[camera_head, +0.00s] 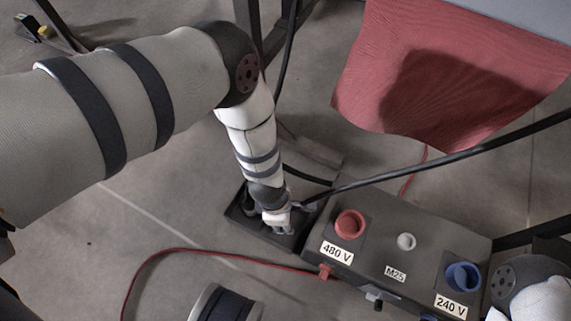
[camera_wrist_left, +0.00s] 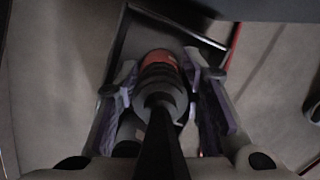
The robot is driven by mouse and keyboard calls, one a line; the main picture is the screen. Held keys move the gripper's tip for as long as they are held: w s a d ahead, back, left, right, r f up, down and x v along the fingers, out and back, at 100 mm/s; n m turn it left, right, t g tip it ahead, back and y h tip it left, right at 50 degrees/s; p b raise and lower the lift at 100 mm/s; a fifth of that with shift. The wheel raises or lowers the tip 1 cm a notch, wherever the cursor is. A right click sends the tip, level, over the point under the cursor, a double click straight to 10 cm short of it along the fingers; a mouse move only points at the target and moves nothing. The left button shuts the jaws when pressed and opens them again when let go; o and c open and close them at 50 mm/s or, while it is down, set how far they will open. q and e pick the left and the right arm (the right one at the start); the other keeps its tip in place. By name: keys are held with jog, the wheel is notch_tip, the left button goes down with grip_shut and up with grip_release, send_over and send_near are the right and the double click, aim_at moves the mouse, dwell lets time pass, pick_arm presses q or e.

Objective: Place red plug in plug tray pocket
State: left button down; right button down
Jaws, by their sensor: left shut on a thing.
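My left gripper (camera_head: 277,222) points down over the dark plug tray (camera_head: 238,222) on the floor, left of the grey socket box. In the left wrist view its two purple-padded fingers (camera_wrist_left: 165,95) are shut on the red plug (camera_wrist_left: 160,60), one on each side. The plug has a red front part and a dark ribbed body, with a black cable running toward the camera. The plug tray's rim (camera_wrist_left: 180,25) shows beyond the plug. The plug's front is within the tray's outline; whether it rests in the pocket is hidden. My right gripper is not visible.
The grey box carries a red 480 V socket (camera_head: 350,223), a small M25 fitting (camera_head: 406,241) and a blue 240 V socket (camera_head: 462,276). A red cable (camera_head: 200,251) runs along the floor. A dark reel (camera_head: 226,305) stands at the bottom. A red cloth (camera_head: 440,80) hangs at upper right.

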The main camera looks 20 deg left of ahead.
pick_arm(q)
jog(key=shift+f, duration=0.15)
jog(key=c, duration=1.1)
grip_release()
jog(key=r+p, duration=0.2)
jog(key=r, duration=0.2)
jog(key=a+r+p, duration=0.1)
jog(key=r, duration=0.2)
jog(key=r+p, duration=0.2)
jog(key=r, duration=0.2)
jog(key=shift+s+a+r+p, duration=0.25)
jog(key=shift+r+p, duration=0.05)
jog(key=shift+r, duration=0.05)
jog(key=shift+s+r, duration=0.1)
jog(key=shift+r, duration=0.2)
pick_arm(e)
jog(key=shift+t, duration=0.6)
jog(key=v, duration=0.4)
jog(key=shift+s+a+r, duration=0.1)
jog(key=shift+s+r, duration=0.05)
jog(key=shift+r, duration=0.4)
